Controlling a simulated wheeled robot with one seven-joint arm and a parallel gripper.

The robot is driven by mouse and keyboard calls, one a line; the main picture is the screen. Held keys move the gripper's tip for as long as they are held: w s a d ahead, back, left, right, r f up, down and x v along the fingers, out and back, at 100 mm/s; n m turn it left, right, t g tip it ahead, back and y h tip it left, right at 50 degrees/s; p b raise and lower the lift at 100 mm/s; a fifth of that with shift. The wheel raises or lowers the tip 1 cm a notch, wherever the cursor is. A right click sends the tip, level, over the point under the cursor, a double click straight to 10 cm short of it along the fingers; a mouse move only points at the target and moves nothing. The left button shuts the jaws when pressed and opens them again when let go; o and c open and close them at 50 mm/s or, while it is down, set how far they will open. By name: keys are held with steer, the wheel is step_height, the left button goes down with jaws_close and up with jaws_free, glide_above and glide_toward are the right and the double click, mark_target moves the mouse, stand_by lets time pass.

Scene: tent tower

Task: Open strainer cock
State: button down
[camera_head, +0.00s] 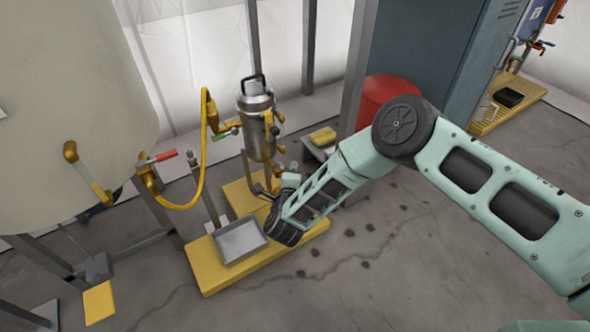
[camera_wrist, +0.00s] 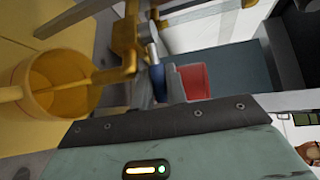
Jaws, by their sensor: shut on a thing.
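The strainer is a silver upright canister (camera_head: 257,122) with a black top handle and yellow fittings, above a yellow base. My gripper (camera_head: 266,191) is low at its underside, mostly hidden by my wrist in the head view. In the wrist view, my gripper's grey fingers (camera_wrist: 160,88) close around a small lever with a blue grip (camera_wrist: 158,76), beside a yellow pipe fitting (camera_wrist: 124,45). This looks like the strainer cock's handle. Its exact angle is hard to tell.
A grey tray (camera_head: 240,240) lies on the yellow base (camera_head: 215,277) in front of the strainer. A yellow hose (camera_head: 203,165) runs to the large beige tank (camera_head: 70,110) at left. A red drum (camera_head: 388,95) and a blue-grey cabinet (camera_head: 430,50) stand behind my arm.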

stand_by(0.4)
steer(key=c, duration=1.4)
jaws_free()
steer(key=shift+s, duration=0.1)
steer(key=s+r+p, duration=0.3)
steer(key=s+p, duration=0.4)
steer(key=s, duration=1)
steer(key=shift+a, duration=0.1)
